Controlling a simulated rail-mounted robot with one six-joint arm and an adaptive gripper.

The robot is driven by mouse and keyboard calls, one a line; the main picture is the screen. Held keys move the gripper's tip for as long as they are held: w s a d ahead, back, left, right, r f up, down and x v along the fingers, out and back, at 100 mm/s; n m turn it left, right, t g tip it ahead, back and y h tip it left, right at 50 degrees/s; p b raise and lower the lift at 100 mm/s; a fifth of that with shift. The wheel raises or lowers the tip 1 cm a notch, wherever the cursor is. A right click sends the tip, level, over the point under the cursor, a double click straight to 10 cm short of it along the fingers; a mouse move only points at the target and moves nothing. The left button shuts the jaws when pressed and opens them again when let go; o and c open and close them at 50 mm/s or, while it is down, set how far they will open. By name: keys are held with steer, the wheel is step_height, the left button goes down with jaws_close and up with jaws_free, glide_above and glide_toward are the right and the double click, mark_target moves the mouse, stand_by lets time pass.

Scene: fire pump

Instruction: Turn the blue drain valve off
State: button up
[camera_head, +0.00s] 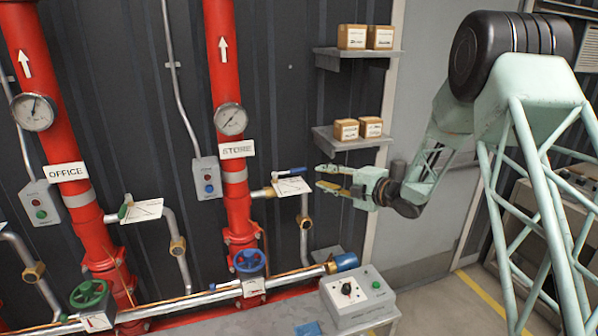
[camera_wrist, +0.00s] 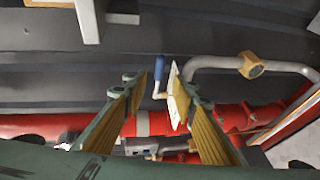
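A blue-handled lever (camera_head: 290,171) sits on a short brass-ended branch of the red STORE pipe (camera_head: 226,75), and its handle points right, roughly level. A white label plate (camera_head: 293,187) hangs just below it. In the wrist view, the blue handle (camera_wrist: 160,68) shows beyond and between the finger ends, with the plate (camera_wrist: 174,92) beside the right finger. My gripper (camera_head: 321,177) is open and empty, just right of the lever and pointing left at it. It also shows in the wrist view (camera_wrist: 158,84). I see no clear contact. A blue handwheel (camera_head: 250,262) stands lower on the same pipe.
The red OFFICE pipe (camera_head: 60,100) carries a green lever (camera_head: 124,209) and green handwheel (camera_head: 89,294). Shelves with small boxes (camera_head: 359,129) hang above my gripper. A grey drain pipe (camera_head: 304,232) drops below the lever. A grey control box (camera_head: 357,299) stands below.

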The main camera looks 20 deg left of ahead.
mark_target(300, 171)
stand_by(0.4)
steer(key=shift+p+x, duration=0.65)
steer(key=shift+x, duration=6.25)
jaws_close()
